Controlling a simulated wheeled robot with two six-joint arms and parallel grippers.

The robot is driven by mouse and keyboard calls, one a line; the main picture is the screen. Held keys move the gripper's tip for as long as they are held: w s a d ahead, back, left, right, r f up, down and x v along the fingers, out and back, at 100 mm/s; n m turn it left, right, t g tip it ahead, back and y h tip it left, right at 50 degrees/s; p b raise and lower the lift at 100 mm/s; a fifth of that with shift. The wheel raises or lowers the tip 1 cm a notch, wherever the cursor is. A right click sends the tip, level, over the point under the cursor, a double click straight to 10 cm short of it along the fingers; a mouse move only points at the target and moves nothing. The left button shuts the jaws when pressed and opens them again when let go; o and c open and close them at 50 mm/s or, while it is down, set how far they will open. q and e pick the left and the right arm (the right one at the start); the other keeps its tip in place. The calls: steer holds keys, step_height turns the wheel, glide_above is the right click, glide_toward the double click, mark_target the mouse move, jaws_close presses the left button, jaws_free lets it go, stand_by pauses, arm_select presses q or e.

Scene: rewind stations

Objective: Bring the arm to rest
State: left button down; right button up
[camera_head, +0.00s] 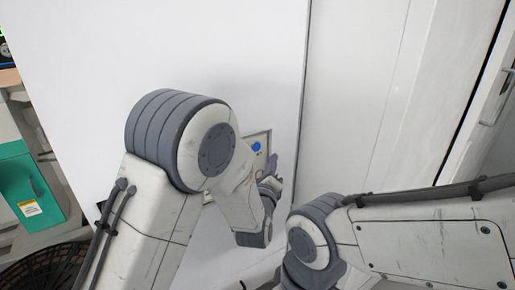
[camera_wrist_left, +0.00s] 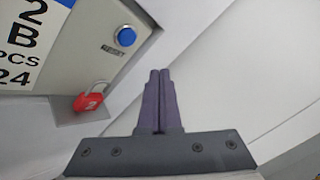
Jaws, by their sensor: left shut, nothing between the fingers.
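My left arm (camera_head: 165,195) reaches forward from the lower left in the head view, bent at a large grey joint. My left gripper (camera_head: 273,163) is partly hidden behind its wrist, close to a panel on the white wall. In the left wrist view the left gripper (camera_wrist_left: 160,74) shows its two purple fingers together, with nothing between them. A blue button (camera_wrist_left: 126,36) marked RESET is up and left of the fingertips, apart from them; it also shows in the head view (camera_head: 256,146). My right arm (camera_head: 420,240) comes in from the right; its gripper is out of view.
A green box (camera_head: 25,190) and a dark mesh basket (camera_head: 45,268) are at the left. The white wall (camera_head: 200,50) is bare above.

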arm_select(q)
steer(key=shift+a, duration=0.1)
steer(key=s+a+f+n+g+y, duration=0.2)
steer(key=s+a+f+n+g, duration=0.3)
steer(key=a+f+n+g, duration=0.55)
steer(key=s+a+f+n+g+y, duration=0.1)
steer(key=s+a+n+g, duration=0.3)
steer(key=s+n, duration=0.5)
steer(key=s+a+f+n+g+y, duration=0.1)
steer(key=s+a+n, duration=0.6)
steer(key=s+n, duration=0.2)
steer(key=s+d+r+m+g+h, duration=0.1)
steer(key=s+d+r+m, duration=0.25)
steer(key=s+d, duration=0.35)
steer(key=s+d+r+m+g, duration=0.2)
steer(key=s+d+r+m, duration=0.15)
steer(key=s+d, duration=0.35)
step_height(320, 180, up, 14)
steer(key=p, duration=1.4)
steer(key=shift+a+f, duration=0.15)
steer(key=shift+f, duration=0.1)
